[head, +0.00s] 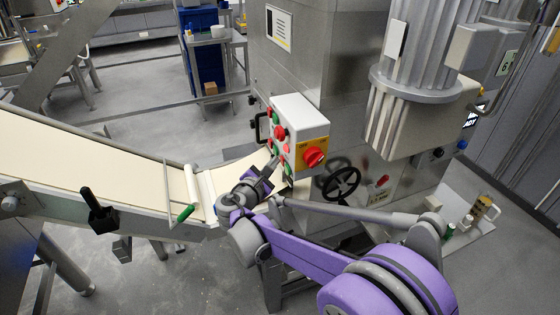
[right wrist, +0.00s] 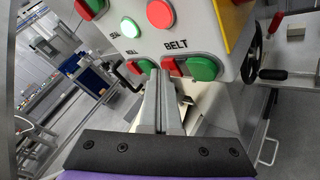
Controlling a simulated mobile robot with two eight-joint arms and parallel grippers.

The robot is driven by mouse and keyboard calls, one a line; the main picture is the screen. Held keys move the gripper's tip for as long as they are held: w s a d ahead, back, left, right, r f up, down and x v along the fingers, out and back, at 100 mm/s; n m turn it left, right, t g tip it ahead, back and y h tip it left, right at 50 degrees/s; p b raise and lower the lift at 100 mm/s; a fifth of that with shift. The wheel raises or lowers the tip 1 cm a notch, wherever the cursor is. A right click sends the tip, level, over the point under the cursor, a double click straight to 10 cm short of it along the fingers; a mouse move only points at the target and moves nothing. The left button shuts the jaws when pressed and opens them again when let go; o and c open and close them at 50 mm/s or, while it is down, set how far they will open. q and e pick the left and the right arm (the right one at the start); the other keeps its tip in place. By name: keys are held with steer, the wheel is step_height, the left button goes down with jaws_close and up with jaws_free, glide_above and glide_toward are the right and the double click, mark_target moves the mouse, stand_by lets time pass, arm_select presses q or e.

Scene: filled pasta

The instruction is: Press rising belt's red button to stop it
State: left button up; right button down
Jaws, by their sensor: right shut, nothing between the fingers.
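The control box (head: 299,125) is white and yellow with red and green buttons, mounted on the machine beside the rising belt (head: 90,158). In the right wrist view, a red button (right wrist: 171,66) and a green button (right wrist: 203,68) sit under the word BELT on the box's lower edge. My right gripper (head: 273,167) is shut and empty, close to the box's lower button face. In the wrist view its fingertips (right wrist: 159,74) overlap the lower left edge of that red button; I cannot tell whether they touch it. My left gripper is not in view.
A large red knob (head: 314,156) sits on the box's yellow side. A black handwheel (head: 341,179) is on the machine to the right. Grey floor is open behind the belt.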

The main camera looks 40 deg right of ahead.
steer(key=shift+w+a, duration=0.2)
steer(key=shift+a, duration=0.6)
steer(key=shift+w+a, duration=0.2)
steer(key=shift+a, duration=0.6)
steer(key=shift+w+a, duration=0.2)
steer(key=shift+a, duration=0.6)
steer(key=shift+w+a, duration=0.2)
steer(key=shift+a, duration=0.6)
